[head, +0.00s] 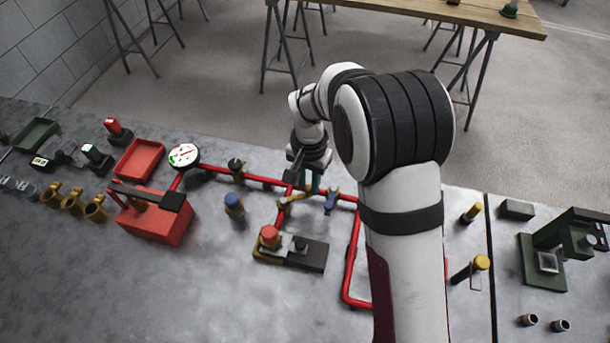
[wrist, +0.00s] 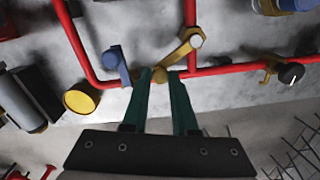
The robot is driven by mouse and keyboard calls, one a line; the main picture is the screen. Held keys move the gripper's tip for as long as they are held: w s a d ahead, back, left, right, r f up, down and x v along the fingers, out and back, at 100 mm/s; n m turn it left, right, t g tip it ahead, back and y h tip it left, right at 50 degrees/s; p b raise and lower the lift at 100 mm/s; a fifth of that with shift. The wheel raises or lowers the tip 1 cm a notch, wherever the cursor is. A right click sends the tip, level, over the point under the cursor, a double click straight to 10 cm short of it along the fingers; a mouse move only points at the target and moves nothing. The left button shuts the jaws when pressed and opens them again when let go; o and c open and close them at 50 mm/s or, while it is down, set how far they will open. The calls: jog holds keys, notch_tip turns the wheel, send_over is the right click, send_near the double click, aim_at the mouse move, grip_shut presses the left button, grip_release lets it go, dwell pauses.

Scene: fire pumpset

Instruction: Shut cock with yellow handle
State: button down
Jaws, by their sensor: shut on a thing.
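The cock's yellow handle (wrist: 181,53) is a bent lever in the wrist view. It slants from its pivot on the red pipe, at upper right, down to my fingertips. My gripper (wrist: 164,74) has its green fingers on either side of the handle's free end and is shut on it. In the head view my gripper (head: 313,183) is over the pipe at the back of the bench. The yellow handle (head: 301,197) shows there only in part, beside the fingers. The cock's body is hard to make out.
A blue handle (wrist: 116,67) stands close left of my fingers in the wrist view; it also shows in the head view (head: 331,201). Red pipes (wrist: 240,69) run around the cock. A red toolbox (head: 155,222) and gauge (head: 183,155) stand to the left. My arm hides part of the bench.

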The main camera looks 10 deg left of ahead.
jog(key=shift+s+d+m, duration=0.15)
jog(key=shift+s+m, duration=0.35)
jog(key=shift+m, duration=0.55)
jog(key=shift+s+d+m, duration=0.15)
jog(key=shift+s+m, duration=0.4)
jog(key=shift+m, duration=0.45)
jog(key=shift+s+d+m, duration=0.15)
jog(key=shift+s+m, duration=0.35)
jog(key=shift+m, duration=0.55)
jog(key=c, duration=0.7)
grip_release()
notch_tip(320, 180, up, 16)
jog(key=shift+f, duration=0.1)
